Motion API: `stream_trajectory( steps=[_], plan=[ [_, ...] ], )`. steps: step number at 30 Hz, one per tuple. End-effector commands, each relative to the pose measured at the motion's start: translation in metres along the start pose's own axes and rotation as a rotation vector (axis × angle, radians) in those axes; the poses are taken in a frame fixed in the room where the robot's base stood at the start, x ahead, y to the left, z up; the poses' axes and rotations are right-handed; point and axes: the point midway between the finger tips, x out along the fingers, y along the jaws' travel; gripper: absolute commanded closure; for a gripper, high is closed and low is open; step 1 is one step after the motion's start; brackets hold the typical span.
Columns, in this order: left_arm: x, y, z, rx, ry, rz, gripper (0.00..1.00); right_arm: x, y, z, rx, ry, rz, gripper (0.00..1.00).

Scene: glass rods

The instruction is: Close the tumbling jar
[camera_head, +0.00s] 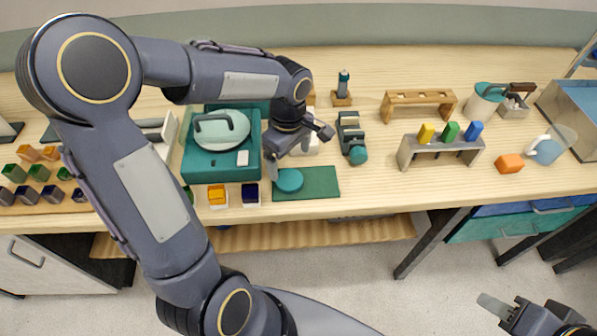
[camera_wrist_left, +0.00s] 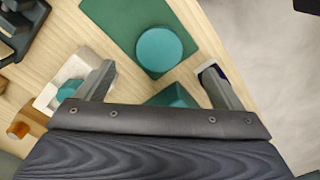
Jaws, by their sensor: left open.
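A flat round teal lid-like disc (camera_head: 289,180) lies on a dark green mat (camera_head: 322,183) at the table's front; the disc also shows in the left wrist view (camera_wrist_left: 159,48). A white holder (camera_wrist_left: 45,97) with a round teal part inside (camera_wrist_left: 68,91), possibly the jar, sits beside my left finger in the wrist view; my gripper mostly hides it in the head view. My left gripper (camera_head: 300,150) is open and empty, fingers down, above the table between mat and white holder. My right gripper (camera_head: 505,308) hangs low at the bottom right, partly cut off, away from the table.
A teal machine with a round handled lid (camera_head: 220,130) stands left of my gripper. Orange (camera_head: 217,196) and dark blue (camera_head: 250,194) blocks sit before it. A dark stand with a teal knob (camera_head: 352,138) is right. A rack with colored blocks (camera_head: 442,141) stands further right.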

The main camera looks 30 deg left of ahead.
Motion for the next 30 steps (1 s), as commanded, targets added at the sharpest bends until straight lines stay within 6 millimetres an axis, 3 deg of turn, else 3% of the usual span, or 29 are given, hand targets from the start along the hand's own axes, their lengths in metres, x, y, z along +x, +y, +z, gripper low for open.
stream_trajectory(
  steps=[7,14,23,30],
  plan=[
    [0.003,0.000,0.000,0.001,-0.001,0.000,0.11,0.000,0.000,0.000,0.000,0.000,0.000,0.64],
    [0.025,0.000,0.000,0.002,-0.001,-0.001,0.11,-0.001,0.000,0.000,0.000,0.000,0.000,0.64],
    [0.027,0.000,-0.001,0.002,-0.001,0.000,0.11,-0.001,-0.001,-0.001,0.000,0.000,0.000,0.64],
    [0.061,0.001,-0.004,0.003,-0.003,-0.005,0.11,-0.008,-0.004,-0.004,0.000,0.000,0.000,0.64]
  ],
)
